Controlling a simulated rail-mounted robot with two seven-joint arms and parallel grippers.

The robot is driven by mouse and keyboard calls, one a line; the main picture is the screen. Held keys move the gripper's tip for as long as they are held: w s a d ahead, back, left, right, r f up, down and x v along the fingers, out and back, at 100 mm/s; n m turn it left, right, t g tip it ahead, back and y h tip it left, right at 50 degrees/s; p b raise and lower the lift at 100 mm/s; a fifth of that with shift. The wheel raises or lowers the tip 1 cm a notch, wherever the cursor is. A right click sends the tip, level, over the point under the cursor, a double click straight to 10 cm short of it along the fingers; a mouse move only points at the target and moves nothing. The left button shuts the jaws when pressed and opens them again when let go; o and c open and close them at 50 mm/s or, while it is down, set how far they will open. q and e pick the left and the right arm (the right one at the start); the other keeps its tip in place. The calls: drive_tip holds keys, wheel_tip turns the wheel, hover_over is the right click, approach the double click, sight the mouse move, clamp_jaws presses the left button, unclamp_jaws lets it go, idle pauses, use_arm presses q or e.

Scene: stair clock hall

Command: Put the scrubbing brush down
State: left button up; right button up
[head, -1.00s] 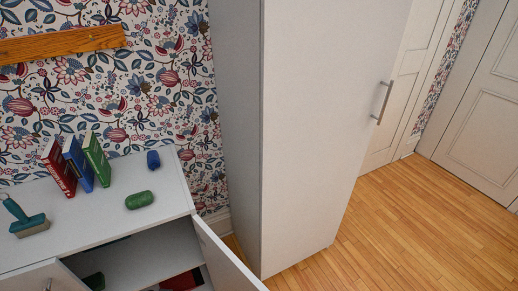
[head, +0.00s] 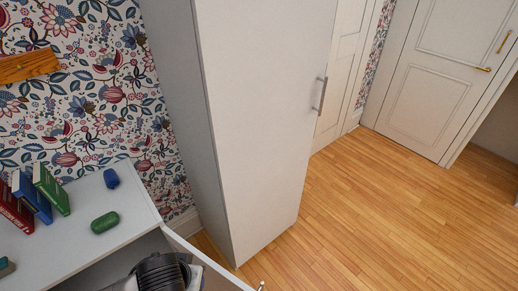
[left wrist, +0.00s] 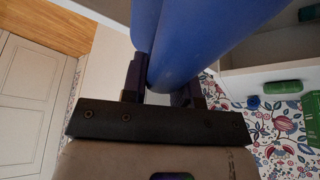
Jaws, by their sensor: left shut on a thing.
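My left gripper (left wrist: 162,95) is shut on a smooth blue object, which I take to be the scrubbing brush (left wrist: 190,35). It fills the upper middle of the left wrist view, running out of the top edge. Its far end and any bristles are hidden. The head view does not show the held object or the gripper's fingertips; a dark ribbed part of my arm is at its bottom edge. My right gripper is not in view.
A white cabinet (head: 135,212) carries several books (head: 48,188), a green rounded object (head: 104,222), a small blue object (head: 111,178) and a cut-off teal tool (head: 6,267). Wooden floor (head: 365,215) is clear at right.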

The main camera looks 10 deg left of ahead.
use_arm(q)
drive_tip(key=w+r+p, duration=0.3)
drive_tip(key=r, duration=0.7)
drive_tip(key=w+r+p, duration=0.2)
drive_tip(key=w+r, duration=0.2)
drive_tip(key=r, duration=0.5)
drive_tip(key=s+r+m+h+p, duration=0.1)
drive_tip(key=s+r+m+p, duration=0.1)
drive_tip(key=r+p, duration=1.2)
drive_tip(key=s+r+m+h+p, duration=0.1)
drive_tip(key=r+m+p, duration=0.3)
drive_tip(key=r+p, duration=1)
drive_tip(key=p, duration=0.9)
drive_tip(key=shift+s+g, duration=0.3)
drive_tip(key=shift+s, duration=0.05)
drive_tip(key=shift+a, duration=0.1)
